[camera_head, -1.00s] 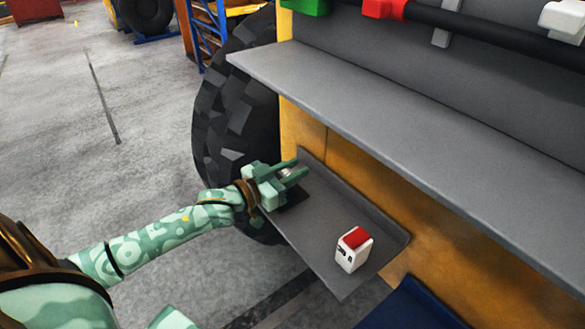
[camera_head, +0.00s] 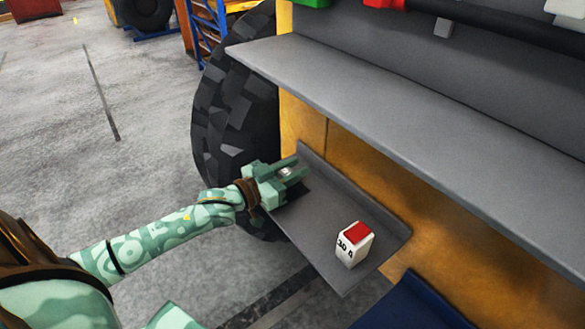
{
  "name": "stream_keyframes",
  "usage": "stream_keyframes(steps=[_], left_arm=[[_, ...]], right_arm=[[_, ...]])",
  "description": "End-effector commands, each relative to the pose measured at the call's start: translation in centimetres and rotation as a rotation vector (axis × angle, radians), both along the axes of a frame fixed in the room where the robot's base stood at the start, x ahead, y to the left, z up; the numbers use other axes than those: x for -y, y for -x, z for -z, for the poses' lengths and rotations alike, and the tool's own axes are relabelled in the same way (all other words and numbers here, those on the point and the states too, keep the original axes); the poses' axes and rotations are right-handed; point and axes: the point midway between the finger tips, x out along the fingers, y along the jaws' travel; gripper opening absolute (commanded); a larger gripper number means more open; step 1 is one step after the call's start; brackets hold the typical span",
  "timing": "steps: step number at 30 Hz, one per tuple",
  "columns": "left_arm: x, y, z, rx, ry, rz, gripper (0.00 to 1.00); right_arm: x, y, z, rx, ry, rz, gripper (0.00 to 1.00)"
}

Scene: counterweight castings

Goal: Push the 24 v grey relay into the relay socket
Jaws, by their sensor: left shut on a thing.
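My left gripper (camera_head: 288,174) is over the left end of a grey fold-down tray (camera_head: 325,200). It is shut on a small light-grey block, the grey relay (camera_head: 285,172), of which only a bit shows between the fingers. Its label cannot be read. A dark patch shows on the tray under and beside the fingers; I cannot tell whether it is the relay socket or a shadow. I cannot tell whether the relay touches anything below. My right gripper is not in view.
A white box with a red top (camera_head: 354,245), marked 30 A, stands on the tray's right part. A wide grey shelf (camera_head: 400,110) overhangs behind. A large black tyre (camera_head: 235,120) is left of the tray. A dark blue surface (camera_head: 412,305) lies below right.

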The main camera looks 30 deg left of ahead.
Motion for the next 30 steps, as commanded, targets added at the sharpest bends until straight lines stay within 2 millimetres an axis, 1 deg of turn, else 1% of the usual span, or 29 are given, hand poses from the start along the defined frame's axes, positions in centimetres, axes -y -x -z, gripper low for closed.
stream_keyframes(steps=[10,11,12,13,14,23,26,29,30], left_arm=[[0.0,0.0,0.9,0.000,0.001,0.000,0.04],[0.0,0.0,0.9,0.001,0.001,0.000,0.29],[0.0,0.0,0.9,0.001,0.000,0.000,0.41],[0.0,0.0,0.9,0.001,0.000,0.000,0.49],[0.0,0.0,0.9,0.001,0.000,0.000,0.52],[-0.1,0.2,0.9,-0.001,0.000,0.000,0.52],[-0.4,1.0,1.0,-0.002,0.000,-0.001,0.52],[-1.1,2.7,1.1,-0.005,-0.001,0.000,0.52],[-1.4,3.5,1.2,-0.006,-0.001,0.000,0.52]], right_arm=[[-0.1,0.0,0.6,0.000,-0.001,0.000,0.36],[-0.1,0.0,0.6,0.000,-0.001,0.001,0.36],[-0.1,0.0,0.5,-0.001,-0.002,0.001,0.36],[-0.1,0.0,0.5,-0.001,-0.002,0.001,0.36],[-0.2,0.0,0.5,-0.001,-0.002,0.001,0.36],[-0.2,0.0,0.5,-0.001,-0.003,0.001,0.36],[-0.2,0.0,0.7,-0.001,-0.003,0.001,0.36],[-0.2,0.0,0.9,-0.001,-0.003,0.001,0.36],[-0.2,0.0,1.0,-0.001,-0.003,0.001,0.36]])
